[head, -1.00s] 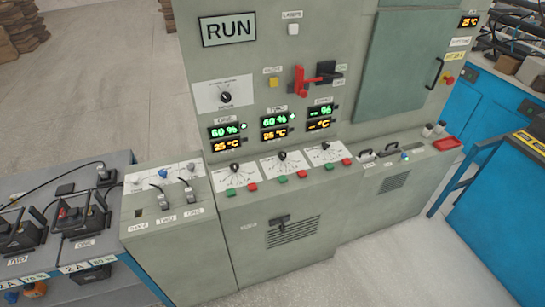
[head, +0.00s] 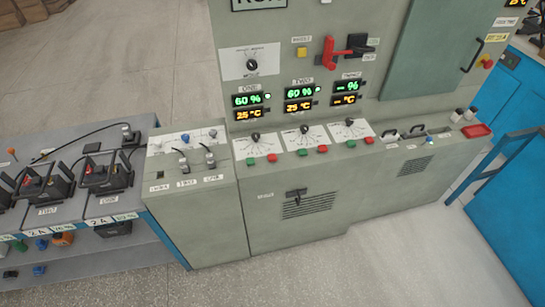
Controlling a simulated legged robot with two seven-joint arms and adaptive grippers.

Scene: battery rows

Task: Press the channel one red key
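The grey control cabinet (head: 285,188) stands in the middle of the head view. Its sloping shelf has three white dial plates in a row, with green and red keys below them. Below the leftmost dial plate (head: 255,146) are a green key (head: 250,161) and, to its right, a red key (head: 272,157). Above that plate, the display labelled ONE (head: 249,100) reads 60 % and 25 °C. The second column has a red key (head: 323,149), and the third has another (head: 369,140). Neither gripper is in view, and nothing covers the keys.
A lower plug box (head: 192,195) adjoins the cabinet on the left. Beyond it, a bench (head: 100,210) holds batteries with cables. A red lever (head: 329,60) sticks out above the displays. A blue table (head: 505,190) stands at right. Floor in front is clear.

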